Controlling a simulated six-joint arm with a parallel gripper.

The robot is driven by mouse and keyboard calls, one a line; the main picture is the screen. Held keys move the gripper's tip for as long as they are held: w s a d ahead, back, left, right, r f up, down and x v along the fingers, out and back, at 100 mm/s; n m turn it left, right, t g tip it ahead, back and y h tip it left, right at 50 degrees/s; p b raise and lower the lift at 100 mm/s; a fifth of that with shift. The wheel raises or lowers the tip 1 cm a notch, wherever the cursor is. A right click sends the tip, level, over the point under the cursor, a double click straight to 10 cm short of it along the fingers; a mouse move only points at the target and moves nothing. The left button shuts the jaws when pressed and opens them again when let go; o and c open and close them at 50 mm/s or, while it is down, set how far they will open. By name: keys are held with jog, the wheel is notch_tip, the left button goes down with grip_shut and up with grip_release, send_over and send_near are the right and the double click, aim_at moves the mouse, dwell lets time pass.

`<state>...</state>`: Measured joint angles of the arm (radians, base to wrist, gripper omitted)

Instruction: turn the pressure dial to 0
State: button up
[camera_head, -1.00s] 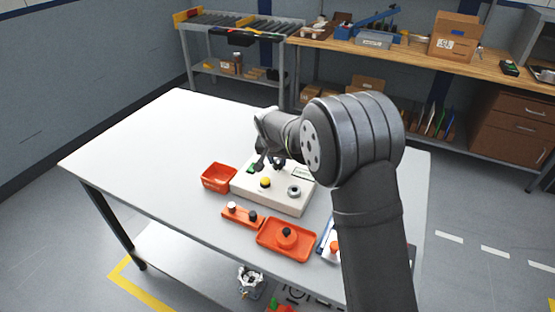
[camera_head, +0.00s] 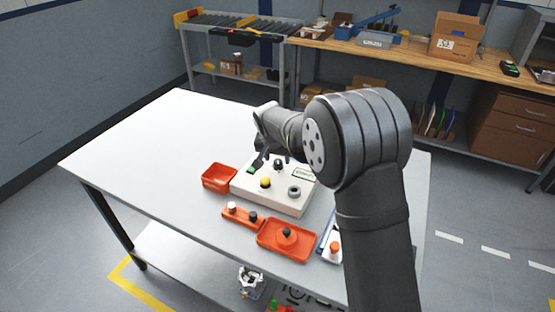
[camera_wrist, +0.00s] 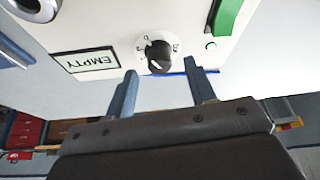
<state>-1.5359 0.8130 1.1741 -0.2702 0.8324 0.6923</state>
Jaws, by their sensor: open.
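The pressure dial (camera_wrist: 158,55) is a black knob on a white scale on the panel face. It shows in the wrist view just beyond my gripper, and in the head view the dark knob (camera_head: 278,164) is at the back of the white panel box (camera_head: 285,202). My gripper (camera_wrist: 165,80) is open, its two blue-grey fingers on either side of the dial in the picture. The fingers appear apart from the knob; contact cannot be told. The scale marks are too small to read surely. In the head view my arm partly hides the gripper.
The panel also bears an EMPTY label (camera_wrist: 87,60), a green part (camera_wrist: 228,14), a yellow button (camera_head: 265,182) and a grey ring (camera_head: 294,191). A red bin (camera_head: 219,177), an orange strip (camera_head: 242,217) and an orange tray (camera_head: 286,240) stand close by. The table's left side is clear.

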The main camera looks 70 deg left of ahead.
jog(key=v, duration=1.5)
jog(key=shift+d+r, duration=0.25)
jog(key=shift+s, duration=0.1)
jog(key=x, duration=1.7)
jog(key=shift+a+f, duration=0.2)
jog(key=shift+a, duration=0.05)
